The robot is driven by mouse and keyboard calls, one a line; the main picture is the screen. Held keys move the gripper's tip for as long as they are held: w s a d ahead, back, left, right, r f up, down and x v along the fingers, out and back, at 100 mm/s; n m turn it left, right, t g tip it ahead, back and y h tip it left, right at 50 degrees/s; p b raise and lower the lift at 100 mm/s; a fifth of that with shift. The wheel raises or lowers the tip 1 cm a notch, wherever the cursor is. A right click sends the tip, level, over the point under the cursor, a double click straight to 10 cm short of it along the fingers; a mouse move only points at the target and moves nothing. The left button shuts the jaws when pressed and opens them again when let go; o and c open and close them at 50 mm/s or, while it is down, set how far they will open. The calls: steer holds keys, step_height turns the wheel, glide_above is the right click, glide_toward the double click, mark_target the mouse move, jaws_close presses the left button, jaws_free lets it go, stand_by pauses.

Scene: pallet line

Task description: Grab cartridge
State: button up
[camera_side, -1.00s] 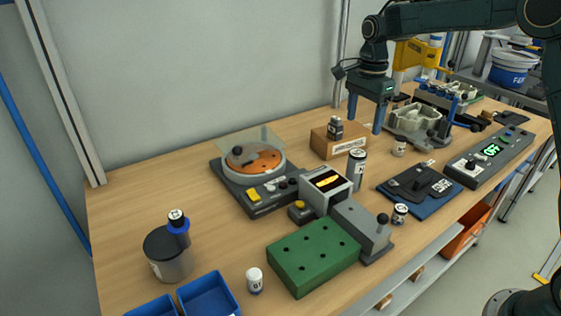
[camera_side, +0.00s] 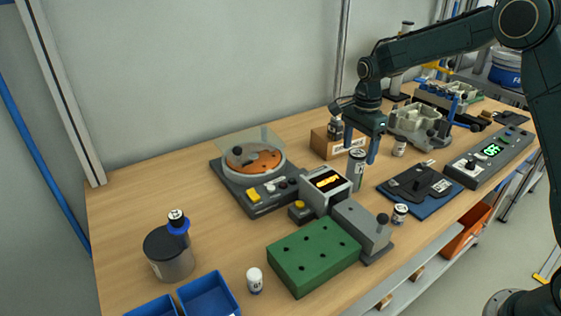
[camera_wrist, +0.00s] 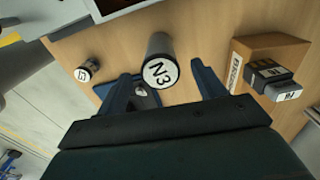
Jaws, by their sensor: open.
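A dark grey cartridge (camera_side: 357,171) with a white label stands upright on the bench, in front of a cardboard box. In the wrist view its round white end, marked N3 (camera_wrist: 160,72), shows between the fingers. My gripper (camera_side: 359,142) has blue fingers and is open just above the cartridge's top in the side view. In the wrist view the fingers of my gripper (camera_wrist: 158,82) lie one on each side of it, with gaps. Smaller labelled cylinders (camera_side: 399,214) (camera_side: 254,281) stand elsewhere on the bench.
The cardboard box (camera_side: 324,145) stands left of the cartridge with a small dark item on it. A grey device with a lit screen (camera_side: 327,184) is close in front. A blue plate (camera_side: 424,204), grey casting (camera_side: 410,124) and green holed block (camera_side: 313,257) are nearby.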

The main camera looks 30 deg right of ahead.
mark_target(355, 171)
steer(key=shift+f, duration=0.1)
steer(key=shift+f, duration=2.5)
steer(key=shift+c, duration=0.4)
steer(key=c, duration=1.1)
